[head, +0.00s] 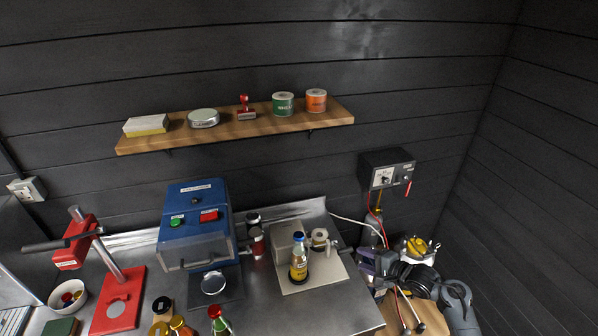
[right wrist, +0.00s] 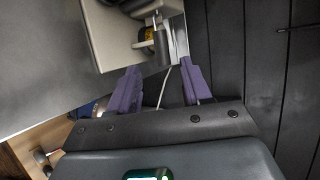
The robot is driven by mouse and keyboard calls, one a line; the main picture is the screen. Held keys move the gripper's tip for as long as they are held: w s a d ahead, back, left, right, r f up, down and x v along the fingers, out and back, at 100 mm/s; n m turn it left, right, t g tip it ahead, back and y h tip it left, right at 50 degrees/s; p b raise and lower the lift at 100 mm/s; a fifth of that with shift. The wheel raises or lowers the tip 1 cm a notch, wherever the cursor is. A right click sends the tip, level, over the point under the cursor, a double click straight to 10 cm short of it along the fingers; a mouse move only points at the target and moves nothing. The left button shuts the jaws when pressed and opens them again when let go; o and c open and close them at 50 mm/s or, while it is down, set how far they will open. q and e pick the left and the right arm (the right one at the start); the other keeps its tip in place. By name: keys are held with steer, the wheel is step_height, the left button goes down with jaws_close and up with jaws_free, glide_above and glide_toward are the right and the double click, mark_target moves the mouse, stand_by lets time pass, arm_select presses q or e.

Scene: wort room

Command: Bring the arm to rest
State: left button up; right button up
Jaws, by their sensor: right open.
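My right arm (head: 455,298) comes in at the lower right of the head view. Its right gripper (head: 368,262) has purple fingers and is over the right end of the steel bench, to the right of the beige plate. In the right wrist view the right gripper (right wrist: 160,88) is open, with nothing between its fingers. The beige plate with its fixture (right wrist: 160,52) lies beyond the fingertips there. My left gripper is not in view.
On the beige plate (head: 332,275) stands a yellow-labelled bottle (head: 298,260) with a blue cap. A blue machine (head: 195,225) and a red press (head: 118,295) stand further left. A grey control box (head: 387,170) hangs on the wall behind the gripper. A wooden shelf (head: 235,128) holds several items.

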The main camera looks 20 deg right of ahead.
steer(key=s+a+f, duration=0.1)
steer(key=s+f, duration=0.2)
steer(key=s+a+f+g, duration=0.1)
steer(key=s+f, duration=0.2)
steer(key=s+a+f+g+p, duration=0.1)
steer(key=s+a+f, duration=0.1)
steer(key=s+f, duration=0.1)
steer(key=shift+a+f, duration=0.1)
steer(key=shift+f, duration=0.45)
steer(key=s+a+f+n+g+h+p, duration=0.1)
steer(key=s+a+n+g+h+p, duration=0.3)
steer(key=s+a, duration=1)
steer(key=s+d+r+n+g+b, duration=0.1)
steer(key=s+r+n+g+b, duration=0.1)
steer(key=s+r+n, duration=1)
steer(key=shift+s+r+n+h, duration=0.2)
steer(key=shift+r+n+h, duration=0.1)
steer(key=shift+r+n, duration=0.65)
steer(key=shift+f, duration=0.1)
